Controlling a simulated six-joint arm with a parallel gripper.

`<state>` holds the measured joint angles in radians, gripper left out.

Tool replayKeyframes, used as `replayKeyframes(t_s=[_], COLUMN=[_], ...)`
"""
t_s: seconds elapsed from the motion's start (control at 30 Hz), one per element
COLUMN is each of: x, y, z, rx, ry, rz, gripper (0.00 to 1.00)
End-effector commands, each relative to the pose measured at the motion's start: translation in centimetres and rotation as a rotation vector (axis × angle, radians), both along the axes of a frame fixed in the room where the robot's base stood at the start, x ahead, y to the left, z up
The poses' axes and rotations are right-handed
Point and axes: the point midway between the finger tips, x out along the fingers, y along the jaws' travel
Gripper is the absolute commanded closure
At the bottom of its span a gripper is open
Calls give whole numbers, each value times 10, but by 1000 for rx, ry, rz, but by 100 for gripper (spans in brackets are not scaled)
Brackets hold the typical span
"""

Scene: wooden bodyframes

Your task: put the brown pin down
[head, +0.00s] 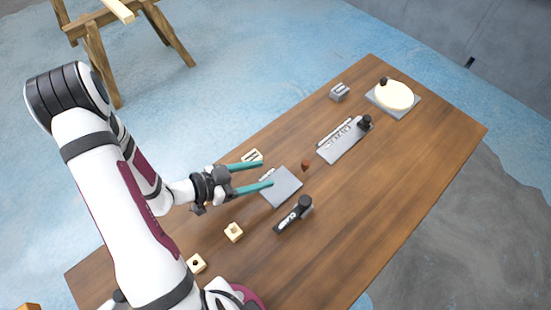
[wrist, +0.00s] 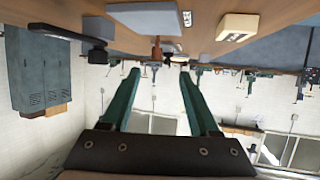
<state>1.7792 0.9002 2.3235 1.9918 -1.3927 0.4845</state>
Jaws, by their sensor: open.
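The brown pin (head: 305,167) is small and stands on the wooden table, just off the far right corner of a grey plate (head: 282,188). In the wrist view, which is upside down, the brown pin (wrist: 156,49) shows beyond the fingertips and roughly between their lines. My gripper (head: 267,174) has two teal fingers spread wide with nothing between them. Its fingertips are over the left part of the grey plate, apart from the pin. In the wrist view my gripper (wrist: 159,72) is also open and empty.
A black-handled tool (head: 294,214) lies right of the plate. A grey tray (head: 343,140) with small parts lies beyond the pin. Cream blocks (head: 234,232) sit near my arm, and another cream block (head: 252,156) is beside the fingers. A round cream disc (head: 394,95) is at the far end.

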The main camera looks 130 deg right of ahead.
Motion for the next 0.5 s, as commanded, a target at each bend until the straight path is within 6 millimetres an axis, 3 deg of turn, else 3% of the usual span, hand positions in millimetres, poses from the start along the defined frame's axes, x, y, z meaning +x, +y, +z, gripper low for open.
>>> replayKeyframes(t_s=[0.2,0.5], x=[-56,-96], y=[18,32], z=[-24,-37], rx=[1,-1], ry=[-2,-3], rz=[-7,-3], gripper=[38,38])
